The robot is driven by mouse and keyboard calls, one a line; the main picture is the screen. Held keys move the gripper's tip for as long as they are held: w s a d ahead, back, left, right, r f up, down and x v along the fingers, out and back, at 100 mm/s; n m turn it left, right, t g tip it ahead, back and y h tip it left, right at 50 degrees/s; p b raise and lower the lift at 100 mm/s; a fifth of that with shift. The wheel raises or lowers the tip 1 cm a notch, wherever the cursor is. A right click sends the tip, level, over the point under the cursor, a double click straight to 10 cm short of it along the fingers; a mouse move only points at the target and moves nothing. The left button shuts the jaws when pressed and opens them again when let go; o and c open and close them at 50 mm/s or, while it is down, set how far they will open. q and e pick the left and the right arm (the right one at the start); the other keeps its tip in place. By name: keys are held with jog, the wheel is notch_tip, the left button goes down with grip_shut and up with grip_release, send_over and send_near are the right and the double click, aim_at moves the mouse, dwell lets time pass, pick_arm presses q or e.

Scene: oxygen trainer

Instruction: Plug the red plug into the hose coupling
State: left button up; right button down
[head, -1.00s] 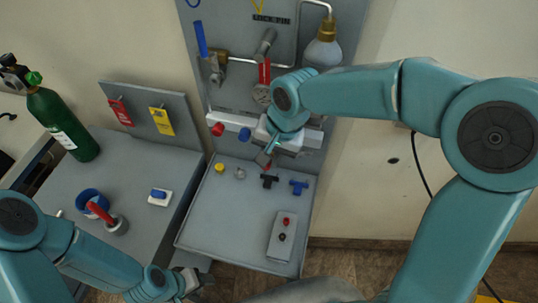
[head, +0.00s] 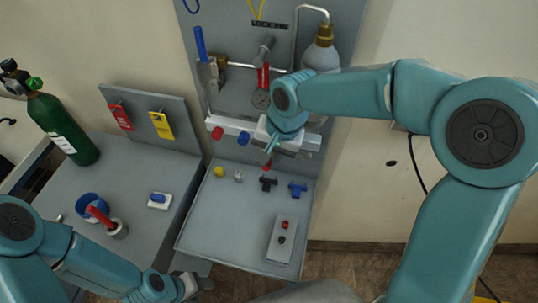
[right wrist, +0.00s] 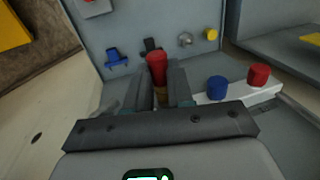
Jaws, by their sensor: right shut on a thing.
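My right gripper (head: 270,156) is over the back of the grey tray, in front of the white bar. It is shut on the red plug (right wrist: 157,68), which stands up between the fingers in the right wrist view, with a brass-coloured part below its red end. In the head view only a small red tip of the plug (head: 268,166) shows below the fingers. I cannot pick out the hose coupling with certainty; the arm hides part of the white bar. My left gripper (head: 190,286) is low at the bottom, apart from these things; its jaws are unclear.
The white bar (right wrist: 240,97) carries red (head: 217,133) and blue (head: 243,138) knobs beside my right gripper. The tray (head: 225,225) holds yellow, grey, black and blue fittings and a button box (head: 282,240). Its front left is clear. A green cylinder (head: 62,128) stands at left.

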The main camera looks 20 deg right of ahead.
jog(key=shift+w+r, duration=0.1)
jog(key=shift+r, duration=0.05)
jog(key=shift+s, duration=0.2)
jog(key=shift+s+a+b, duration=0.4)
jog(key=shift+s+a, duration=0.1)
jog(key=shift+s, duration=0.1)
jog(key=shift+d, duration=0.1)
jog(key=shift+w, duration=0.1)
dwell(0.8)
jog(key=shift+w+d, duration=0.4)
jog(key=shift+w, duration=0.2)
dwell(0.6)
jog(key=shift+w+d, duration=0.1)
jog(key=shift+w, duration=0.05)
